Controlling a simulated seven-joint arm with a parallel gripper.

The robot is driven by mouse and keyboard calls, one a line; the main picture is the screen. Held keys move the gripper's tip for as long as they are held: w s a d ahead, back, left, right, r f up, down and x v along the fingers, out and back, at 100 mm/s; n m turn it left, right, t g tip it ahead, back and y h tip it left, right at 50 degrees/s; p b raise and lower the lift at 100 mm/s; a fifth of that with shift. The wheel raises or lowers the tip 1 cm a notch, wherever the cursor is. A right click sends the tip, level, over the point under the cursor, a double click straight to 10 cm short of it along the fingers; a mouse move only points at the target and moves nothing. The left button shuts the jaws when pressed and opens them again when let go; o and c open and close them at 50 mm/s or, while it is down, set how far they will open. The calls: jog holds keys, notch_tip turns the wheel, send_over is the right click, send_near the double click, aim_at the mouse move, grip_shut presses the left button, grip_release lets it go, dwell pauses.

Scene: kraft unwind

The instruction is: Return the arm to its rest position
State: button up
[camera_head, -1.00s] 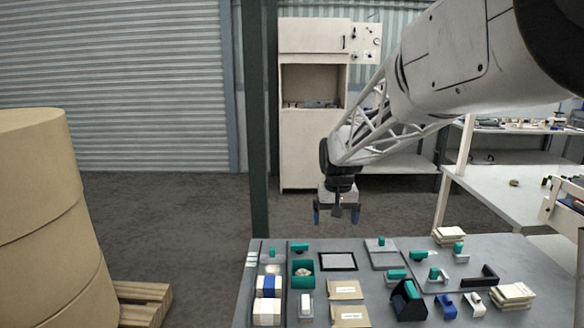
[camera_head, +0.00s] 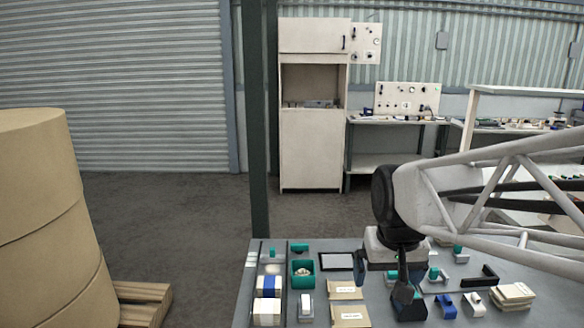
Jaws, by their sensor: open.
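My arm reaches in from the right edge, low over the right half of the grey table (camera_head: 450,312). My gripper (camera_head: 388,277) hangs from its end, pointing down, in front of the middle-right part of the table. Its fingers are apart and I see nothing between them. The arm and gripper hide several small parts behind them. I cannot tell the gripper's exact height above the table.
On the table are a teal bin (camera_head: 303,280), a black-framed pad (camera_head: 338,262), kraft envelopes (camera_head: 350,316), blue and white boxes (camera_head: 267,287) and a paper stack (camera_head: 512,296). A dark green post (camera_head: 258,150) stands behind the table. Large kraft rolls (camera_head: 45,220) stand at left.

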jog(key=s+d+f, duration=0.1)
jog(key=s+f, duration=0.2)
jog(key=s, duration=0.9)
jog(key=shift+s+d+f, duration=0.15)
jog(key=shift+d, duration=0.05)
